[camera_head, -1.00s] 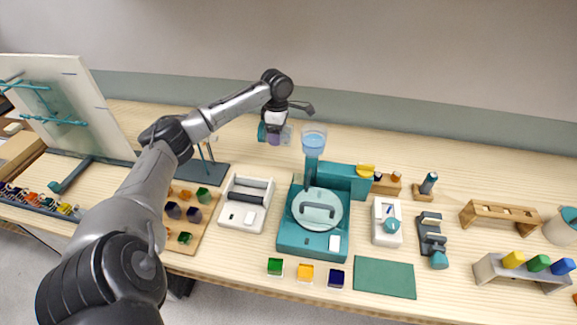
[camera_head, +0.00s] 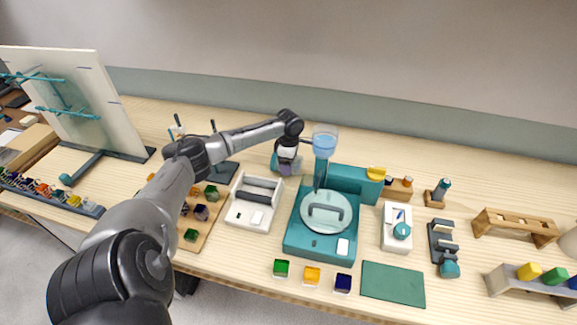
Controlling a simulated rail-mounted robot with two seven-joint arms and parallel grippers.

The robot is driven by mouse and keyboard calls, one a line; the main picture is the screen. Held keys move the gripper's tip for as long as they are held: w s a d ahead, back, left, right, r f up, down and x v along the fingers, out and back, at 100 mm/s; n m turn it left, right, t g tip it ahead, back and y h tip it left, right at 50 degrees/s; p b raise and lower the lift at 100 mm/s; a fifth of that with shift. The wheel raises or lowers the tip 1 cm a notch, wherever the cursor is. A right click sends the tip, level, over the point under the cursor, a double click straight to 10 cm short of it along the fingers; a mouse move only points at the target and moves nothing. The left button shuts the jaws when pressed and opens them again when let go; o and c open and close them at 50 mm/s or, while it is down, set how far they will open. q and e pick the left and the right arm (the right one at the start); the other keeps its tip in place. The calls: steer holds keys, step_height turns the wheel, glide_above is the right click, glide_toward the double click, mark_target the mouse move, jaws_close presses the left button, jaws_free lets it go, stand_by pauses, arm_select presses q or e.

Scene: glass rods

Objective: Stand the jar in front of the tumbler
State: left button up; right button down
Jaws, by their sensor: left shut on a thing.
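My left gripper (camera_head: 286,169) is shut on a small pale, see-through thing with teal on its left side, probably the jar (camera_head: 298,163). The fingers hide much of it. The gripper points down over the back of the table, just left of the teal machine. I cannot tell whether the held thing touches the table. I cannot make out the tumbler for sure. A clear cup of blue liquid (camera_head: 324,143) shows above the back left of the machine, right of the gripper. My right gripper is not in view.
The teal machine (camera_head: 294,237) with a round lid stands in the middle. A white box with a dark bar (camera_head: 240,214) is left of it. Green, orange and blue blocks (camera_head: 312,277) and a green mat (camera_head: 392,284) lie in front. A white board (camera_head: 112,125) stands at left.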

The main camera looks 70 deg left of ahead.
arm_select(q)
steer(key=shift+f, duration=0.65)
steer(key=shift+f, duration=0.1)
steer(key=o, duration=1.1)
steer(key=r, duration=0.7)
steer(key=r+p, duration=0.1)
steer(key=r, duration=0.3)
steer(key=shift+w+a+r, duration=0.15)
steer(key=shift+w+a, duration=0.1)
steer(key=shift+r, duration=0.45)
steer(key=c, duration=0.4)
